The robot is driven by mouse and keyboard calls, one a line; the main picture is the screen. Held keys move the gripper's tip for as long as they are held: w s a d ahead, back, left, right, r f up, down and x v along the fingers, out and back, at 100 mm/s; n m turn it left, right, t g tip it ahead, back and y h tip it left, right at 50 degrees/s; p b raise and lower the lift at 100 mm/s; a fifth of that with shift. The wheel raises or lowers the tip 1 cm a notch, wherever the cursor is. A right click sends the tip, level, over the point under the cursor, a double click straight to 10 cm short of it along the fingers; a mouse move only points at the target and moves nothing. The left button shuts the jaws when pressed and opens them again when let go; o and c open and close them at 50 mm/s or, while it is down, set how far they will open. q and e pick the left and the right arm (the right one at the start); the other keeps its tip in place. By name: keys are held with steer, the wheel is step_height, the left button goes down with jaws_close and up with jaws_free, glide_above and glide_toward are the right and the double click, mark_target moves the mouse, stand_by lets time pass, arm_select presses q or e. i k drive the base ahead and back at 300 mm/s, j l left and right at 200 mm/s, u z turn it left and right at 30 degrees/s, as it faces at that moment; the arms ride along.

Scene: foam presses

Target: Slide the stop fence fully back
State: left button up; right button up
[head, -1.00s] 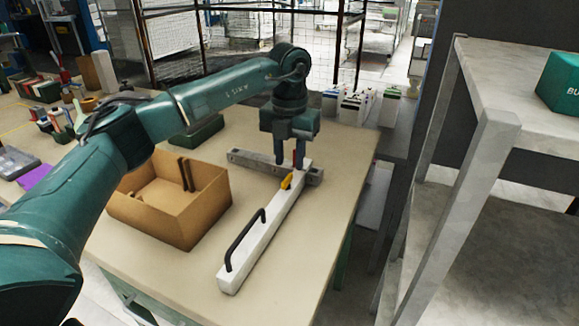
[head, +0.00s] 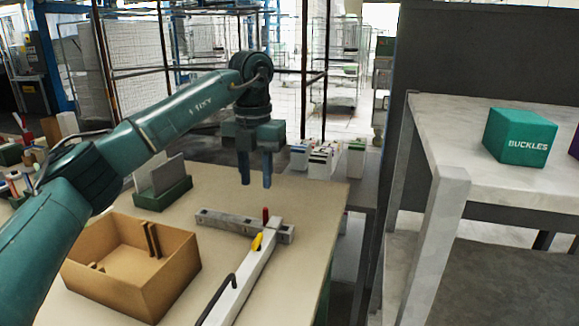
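The stop fence looks to be the long white bar (head: 246,285), with a black handle (head: 217,300) on top and a yellow lever (head: 257,241) near its far end. The bar's far end meets a grey cross rail (head: 222,222) near the rail's right end. A small red upright piece (head: 265,214) stands at that junction. The bar's near end is cut off by the bottom of the picture. My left gripper (head: 256,182) hangs above and behind the rail, fingers pointing down and apart, with nothing between them. My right gripper is not in view.
An open cardboard box (head: 175,285) stands left of the bar on the beige table (head: 300,200). A green holder (head: 163,195) with grey plates is behind it. A shelf (head: 455,125) with a teal box (head: 517,138) stands right. White containers (head: 322,160) are beyond the table's far right edge.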

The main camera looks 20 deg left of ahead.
mark_target(223, 309)
steer(key=k, duration=1.5)
